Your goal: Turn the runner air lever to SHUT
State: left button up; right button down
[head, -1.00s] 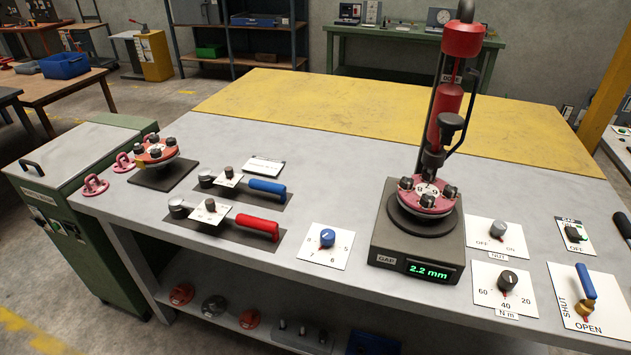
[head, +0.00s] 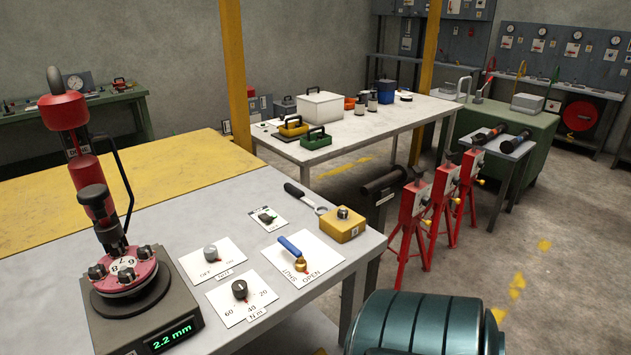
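The runner air lever (head: 289,246) has a blue handle on a brass valve body (head: 300,263). It stands on a white plate (head: 325,258) near the front edge of the grey bench. The plate reads SHUT beside the handle, on its near left side, and OPEN near the brass end. The handle runs from the brass body up and left in the head view, away from the word OPEN. Nothing touches the lever. Neither of my grippers is in view.
A black-handled tool (head: 305,198) and a yellow box (head: 342,225) lie behind the lever. Knob plates (head: 240,300) and the gauge stand (head: 135,312) are left. A teal ribbed body (head: 425,325) is at the lower right. Red stands (head: 410,222) stand beyond the bench.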

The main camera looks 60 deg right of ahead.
aim_at(301, 266)
jog(key=k+z, duration=0.1)
jog(key=z, duration=1.65)
